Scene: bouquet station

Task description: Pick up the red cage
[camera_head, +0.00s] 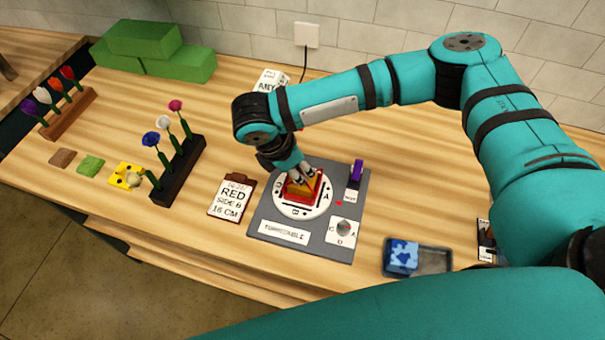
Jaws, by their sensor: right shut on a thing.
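The red cage (303,193), a small red frame with an orange-yellow part inside, is over the white disc (320,207) of the grey turntable board (270,215). My right gripper (300,178) points down at it from above and is shut on it. The fingers cover part of the cage's top and back. I cannot tell whether the cage rests on the disc or is slightly above it. My left gripper is not in view.
A card reading RED, SIDE B, 16 CM (232,197) lies left of the board. A flower rack (180,172) stands further left. A purple piece (356,170) is on the board's right. A tray (434,262) holds a blue block (402,256). Green blocks (150,50) are at the back left.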

